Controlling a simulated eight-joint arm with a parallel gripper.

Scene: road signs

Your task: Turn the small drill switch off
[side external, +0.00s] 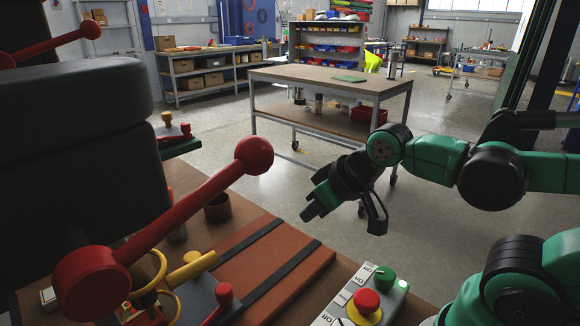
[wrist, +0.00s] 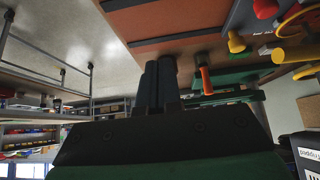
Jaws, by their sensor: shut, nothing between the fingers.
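My gripper (side external: 311,212) hangs in the air above and behind the brown workbench in the side view. Its fingers (wrist: 158,78) are together and empty in the wrist view. A light control box (side external: 362,300) with ON and OFF labels stands at the front of the bench. It carries a red button (side external: 367,301) on a yellow base and a green knob (side external: 384,275). The gripper is well apart from the box, up and left of it in the picture. I cannot tell which control is the small drill switch. The box does not clearly show in the wrist view.
A long red lever (side external: 190,208) with a ball end rises at the left. Yellow and red handles (side external: 192,270) stand near its base, and a brown cup (side external: 217,208) is behind. A wheeled table (side external: 325,82) stands farther back. The air around the gripper is clear.

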